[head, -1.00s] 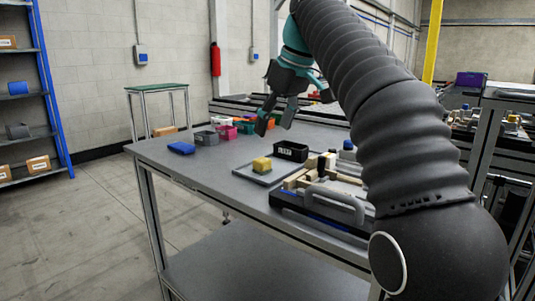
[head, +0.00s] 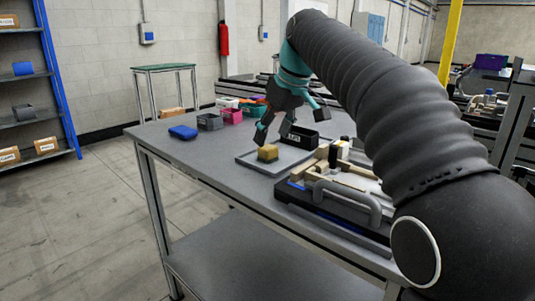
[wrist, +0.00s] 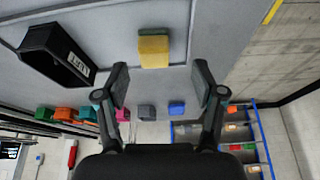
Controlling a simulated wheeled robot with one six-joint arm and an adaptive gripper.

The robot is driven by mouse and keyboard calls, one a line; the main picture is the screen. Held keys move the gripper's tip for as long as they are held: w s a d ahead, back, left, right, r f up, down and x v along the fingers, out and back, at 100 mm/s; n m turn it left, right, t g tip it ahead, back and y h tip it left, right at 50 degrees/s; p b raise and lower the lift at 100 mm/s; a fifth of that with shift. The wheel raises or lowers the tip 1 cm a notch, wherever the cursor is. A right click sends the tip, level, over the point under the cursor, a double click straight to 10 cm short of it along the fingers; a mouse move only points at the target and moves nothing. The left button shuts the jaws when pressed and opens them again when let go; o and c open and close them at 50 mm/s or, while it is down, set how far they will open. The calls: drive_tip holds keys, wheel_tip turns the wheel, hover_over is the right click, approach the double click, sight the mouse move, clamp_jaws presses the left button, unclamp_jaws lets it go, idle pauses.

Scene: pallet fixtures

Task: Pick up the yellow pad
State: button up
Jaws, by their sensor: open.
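The yellow pad (head: 268,152) is a small block standing on a grey tray (head: 246,160) on the table. In the wrist view the yellow pad (wrist: 154,50) shows a green layer along one edge and lies ahead of the fingertips, roughly midway between them. My gripper (head: 272,136) is open and empty, just above and behind the pad in the head view. It also shows in the wrist view (wrist: 160,80) with both fingers spread apart. The pad appears untouched by the fingers.
A black labelled bin (head: 300,137) stands close beside the tray. A fixture with wooden blocks and a grey handle (head: 347,200) is at the right. A blue item (head: 183,132) and coloured bins (head: 231,115) sit toward the back left. The table's front left is clear.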

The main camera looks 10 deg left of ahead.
sight(270, 147)
drive_tip(key=x, duration=0.3)
drive_tip(key=shift+w+f, duration=0.35)
drive_tip(key=shift+w, duration=0.15)
drive_tip(key=shift+w+a+f, duration=0.15)
drive_tip(key=shift+a+f, duration=0.05)
drive_tip(key=shift+f, duration=0.45)
drive_tip(key=c, duration=1)
